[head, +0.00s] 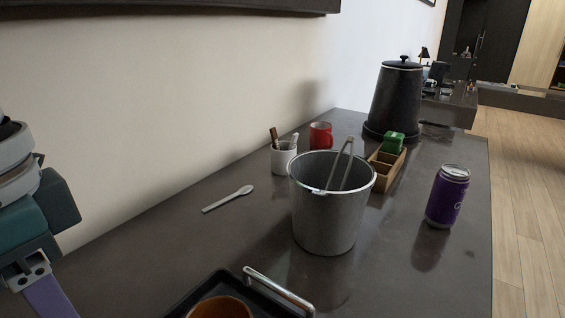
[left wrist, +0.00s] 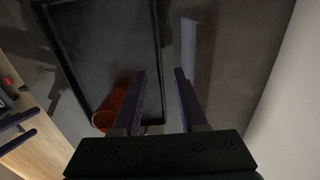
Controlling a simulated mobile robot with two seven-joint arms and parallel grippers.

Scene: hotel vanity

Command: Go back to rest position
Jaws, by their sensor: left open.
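My left gripper shows at the left edge of the head view, with a teal body and part of a purple finger; its fingertips are cut off there. In the left wrist view the left gripper (left wrist: 160,75) is open, with nothing between its two fingers. A black tray (head: 190,300) with an orange-brown cup (head: 222,307) lies at the bottom of the head view. The tray (left wrist: 97,8) and cup (left wrist: 108,112) also show in the left wrist view, the cup partly behind a finger. Two purple bars at that view's left edge may be my right gripper (left wrist: 18,130).
A metal bucket (head: 325,225) with tongs (head: 343,165) stands mid-counter. Around it are a white spoon (head: 228,198), white holder (head: 283,160), red mug (head: 320,135), wooden box (head: 384,172), purple can (head: 447,197) and black urn (head: 397,100). A wall runs along the left.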

